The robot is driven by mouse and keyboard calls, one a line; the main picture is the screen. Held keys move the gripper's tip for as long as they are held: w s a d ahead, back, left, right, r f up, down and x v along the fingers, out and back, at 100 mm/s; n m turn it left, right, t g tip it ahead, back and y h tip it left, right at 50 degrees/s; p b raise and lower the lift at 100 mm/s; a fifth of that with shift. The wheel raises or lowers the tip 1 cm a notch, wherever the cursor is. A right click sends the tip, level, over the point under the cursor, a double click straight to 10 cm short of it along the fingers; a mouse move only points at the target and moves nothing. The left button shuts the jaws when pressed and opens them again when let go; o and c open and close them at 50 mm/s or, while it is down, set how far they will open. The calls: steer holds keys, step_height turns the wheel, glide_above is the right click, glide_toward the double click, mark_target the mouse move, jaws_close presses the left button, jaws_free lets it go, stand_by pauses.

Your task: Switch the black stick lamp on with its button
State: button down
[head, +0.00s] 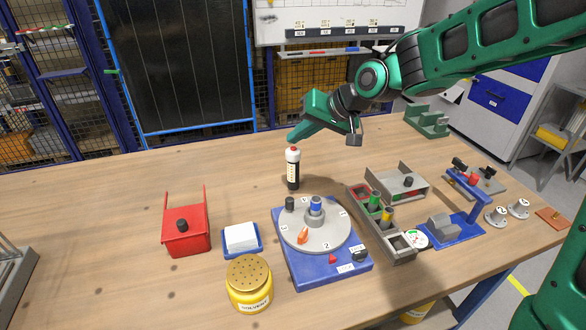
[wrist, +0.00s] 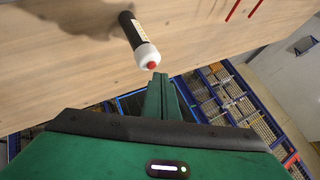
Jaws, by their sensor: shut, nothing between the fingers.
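The black stick lamp (head: 293,172) stands upright on the table behind the rotary jig. It has a black body with a pale label, a white upper part and a red button (head: 293,149) on top. It also shows in the wrist view (wrist: 133,32), with the red button (wrist: 152,65) facing the camera. My gripper (head: 293,138) is shut and empty, with its fingertips just above the lamp's top in the head view. In the wrist view the fingertips (wrist: 157,78) are close to the button; I cannot tell whether they touch it. The white part looks unlit.
The blue rotary jig (head: 318,275) with its grey disc stands in front of the lamp. A red bin (head: 186,240), a white-and-blue tray (head: 241,240) and a yellow solvent pot (head: 249,285) are left of it. Grey part trays (head: 400,250) lie to the right. Table left of the lamp is clear.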

steer(key=shift+f, duration=0.5)
stand_by(0.4)
steer(key=shift+r, duration=0.65)
steer(key=shift+r, duration=0.1)
step_height(320, 180, up, 6)
steer(key=shift+f, duration=0.1)
stand_by(0.6)
steer(key=shift+d, duration=0.1)
